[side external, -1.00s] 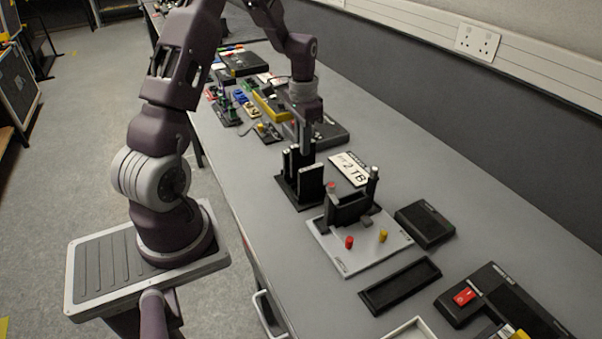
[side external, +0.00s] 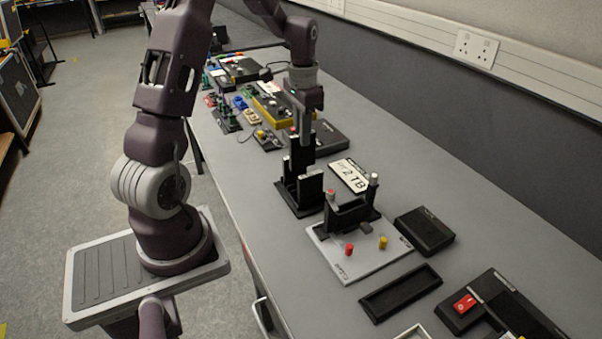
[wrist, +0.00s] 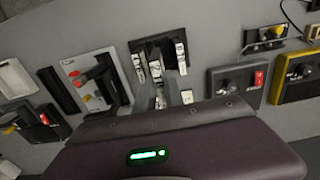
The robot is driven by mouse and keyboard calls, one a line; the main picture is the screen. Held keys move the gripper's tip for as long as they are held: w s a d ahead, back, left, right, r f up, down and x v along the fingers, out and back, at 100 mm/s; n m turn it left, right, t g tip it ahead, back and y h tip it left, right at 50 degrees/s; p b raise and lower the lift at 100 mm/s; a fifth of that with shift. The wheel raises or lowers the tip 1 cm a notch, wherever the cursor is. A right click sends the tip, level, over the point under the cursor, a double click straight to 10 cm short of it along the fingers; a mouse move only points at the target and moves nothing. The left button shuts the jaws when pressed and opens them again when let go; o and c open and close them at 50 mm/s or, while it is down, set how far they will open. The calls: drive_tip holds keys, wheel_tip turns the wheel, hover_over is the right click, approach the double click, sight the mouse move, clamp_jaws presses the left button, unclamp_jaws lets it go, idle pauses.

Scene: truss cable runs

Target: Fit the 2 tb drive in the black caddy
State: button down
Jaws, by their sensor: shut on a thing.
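My gripper (side external: 302,132) is shut on a tall black drive (side external: 300,158), held upright above the black drive rack (side external: 290,198). The held drive stands higher than the other drive (side external: 313,184) in the rack. I cannot tell whether its lower end is clear of the slots. No capacity marking on it is readable. The rack also shows in the wrist view (wrist: 152,46), where my gripper's fingers partly cover it. The black caddy (side external: 347,218) stands open on a light grey plate (side external: 345,262), to the right of the rack. A "2 TB" sign (side external: 350,175) lies behind them.
The plate carries a red knob (side external: 349,249), a yellow knob (side external: 383,242) and two posts beside the caddy. A black box (side external: 424,231) and an empty black tray (side external: 400,290) lie to the right. Several other devices crowd the table's far end.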

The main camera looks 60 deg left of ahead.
wheel_tip(320, 180, up, 8)
drive_tip(key=w+d, duration=0.2)
drive_tip(key=d, duration=0.6)
drive_tip(key=w+d, duration=0.3)
drive_tip(key=d, duration=0.5)
wheel_tip(320, 180, down, 10)
drive_tip(key=shift+s, duration=0.25)
drive_tip(key=shift+r, duration=0.1)
drive_tip(key=shift+f, duration=0.55)
drive_tip(key=shift+f, duration=0.1)
idle(0.3)
drive_tip(key=shift+f, duration=0.5)
drive_tip(key=shift+f, duration=0.15)
